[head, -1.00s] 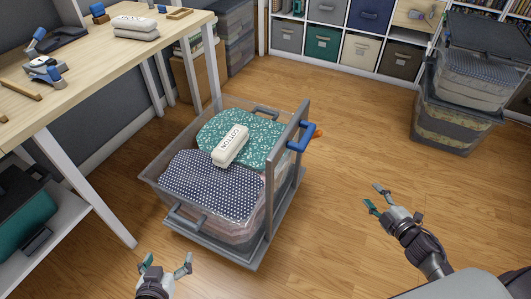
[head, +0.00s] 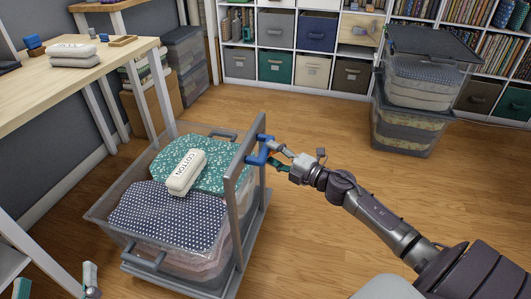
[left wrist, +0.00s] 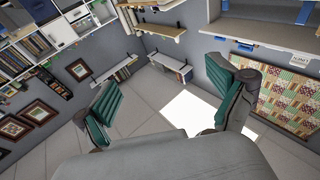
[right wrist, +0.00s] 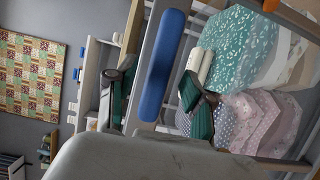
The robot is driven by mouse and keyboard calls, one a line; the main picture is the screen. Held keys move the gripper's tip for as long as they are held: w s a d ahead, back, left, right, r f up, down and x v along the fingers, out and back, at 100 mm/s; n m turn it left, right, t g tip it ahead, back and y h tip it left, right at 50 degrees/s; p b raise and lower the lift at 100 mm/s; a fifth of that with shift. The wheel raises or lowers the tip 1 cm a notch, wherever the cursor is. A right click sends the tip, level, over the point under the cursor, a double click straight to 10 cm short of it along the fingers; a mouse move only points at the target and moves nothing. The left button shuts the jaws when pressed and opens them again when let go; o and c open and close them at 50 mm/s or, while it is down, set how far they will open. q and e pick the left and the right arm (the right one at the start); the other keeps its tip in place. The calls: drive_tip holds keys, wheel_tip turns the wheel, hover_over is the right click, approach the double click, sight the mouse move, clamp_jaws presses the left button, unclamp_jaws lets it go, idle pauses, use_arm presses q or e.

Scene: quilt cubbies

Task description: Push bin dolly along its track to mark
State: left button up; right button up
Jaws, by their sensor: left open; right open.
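The bin dolly (head: 238,205) stands on the wood floor left of centre in the head view. It is a grey frame with a clear bin holding folded fabric and a white cotton roll (head: 187,172). A blue handle (head: 262,150) sticks out from its upright post. My right gripper (head: 275,157) is open at the blue handle; in the right wrist view the handle (right wrist: 163,68) is close in front of the fingers. Whether they touch it is unclear. My left gripper (head: 58,285) is open and empty at the lower left. The track and mark cannot be made out.
A wooden worktable (head: 75,75) stands to the left of the dolly. Stacked clear bins (head: 408,122) stand at the right back. Cube shelving (head: 300,50) lines the back wall. Floor between the dolly and the shelving is bare.

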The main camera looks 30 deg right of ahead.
sight(270, 152)
use_arm(q)
drive_tip(key=shift+s+d+r+t, duration=0.1)
drive_tip(key=shift+s+r+t, duration=0.1)
drive_tip(key=shift+r+t, duration=0.6)
use_arm(e)
drive_tip(key=shift+x, duration=1.6)
use_arm(q)
drive_tip(key=shift+r, duration=0.15)
use_arm(e)
clamp_jaws()
